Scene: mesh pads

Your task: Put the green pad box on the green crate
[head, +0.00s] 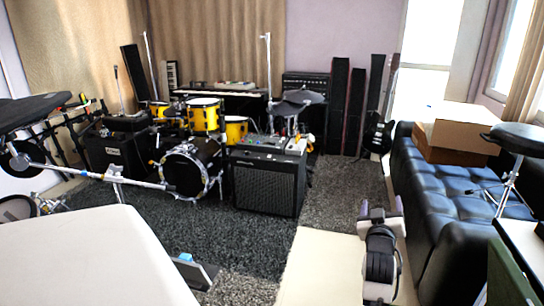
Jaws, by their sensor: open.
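My gripper (381,207) shows at the lower right of centre in the head view, above a pale flat surface. Its two fingertips stand apart and nothing shows between them. I cannot make out a green pad box anywhere in this view. A dark green upright panel (508,272) shows at the lower right edge, cut off by the frame; I cannot tell whether it is part of the green crate.
A white tabletop (85,262) fills the lower left. A black sofa (437,205) with cardboard boxes (455,132) stands at the right. An amplifier (267,182) and yellow drums (204,115) stand further back. Dark carpet (245,237) lies open in the middle.

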